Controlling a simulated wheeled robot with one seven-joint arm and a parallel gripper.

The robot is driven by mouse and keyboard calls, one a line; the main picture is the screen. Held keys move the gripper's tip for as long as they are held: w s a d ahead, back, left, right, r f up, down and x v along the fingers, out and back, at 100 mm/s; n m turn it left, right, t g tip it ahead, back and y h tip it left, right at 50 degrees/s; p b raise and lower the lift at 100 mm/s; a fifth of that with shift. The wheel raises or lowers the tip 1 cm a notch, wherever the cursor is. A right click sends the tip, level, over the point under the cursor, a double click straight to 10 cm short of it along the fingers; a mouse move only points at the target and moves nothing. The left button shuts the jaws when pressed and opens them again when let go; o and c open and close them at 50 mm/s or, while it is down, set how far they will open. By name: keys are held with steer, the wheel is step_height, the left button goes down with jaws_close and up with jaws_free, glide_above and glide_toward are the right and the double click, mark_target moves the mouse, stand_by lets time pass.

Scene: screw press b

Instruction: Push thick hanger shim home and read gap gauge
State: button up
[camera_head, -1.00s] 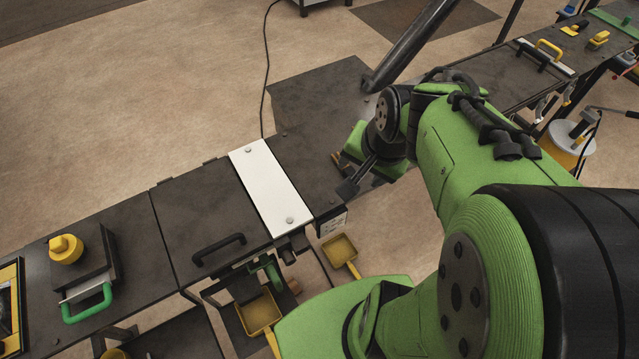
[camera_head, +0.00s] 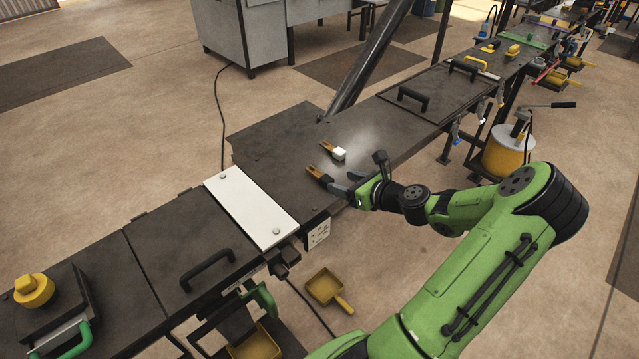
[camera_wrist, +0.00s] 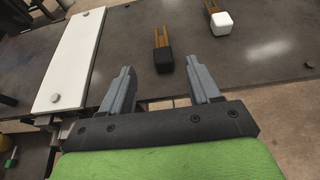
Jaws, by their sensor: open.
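Two forked tan shims lie on the dark bench top. One has a black handle (camera_head: 320,175) and shows in the wrist view (camera_wrist: 163,58); the other has a white block handle (camera_head: 339,154), also in the wrist view (camera_wrist: 222,22). I cannot tell which is the thick one. My gripper (camera_head: 345,183) is open and empty at the bench's front edge. In the wrist view its fingertips (camera_wrist: 160,68) point at the black-handled shim, whose handle lies just beyond and between them. No gap gauge can be made out for certain.
A white plate (camera_head: 250,207) with two bolts crosses the bench left of the shims. A small marked label (camera_head: 316,233) is on the front edge. Black handles (camera_head: 207,270) stand on both sides.

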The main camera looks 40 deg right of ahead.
mark_target(323, 176)
steer(key=b+x, duration=0.1)
steer(key=x, duration=0.7)
steer(key=shift+w+d+f+b, duration=0.1)
steer(key=shift+w+f+b, duration=0.15)
steer(key=shift+w+b, duration=0.1)
steer(key=shift+s+r, duration=0.1)
steer(key=shift+s, duration=0.05)
steer(key=shift+c, duration=0.2)
steer(key=c, duration=1.1)
step_height(323, 176, up, 10)
steer(key=p, duration=0.3)
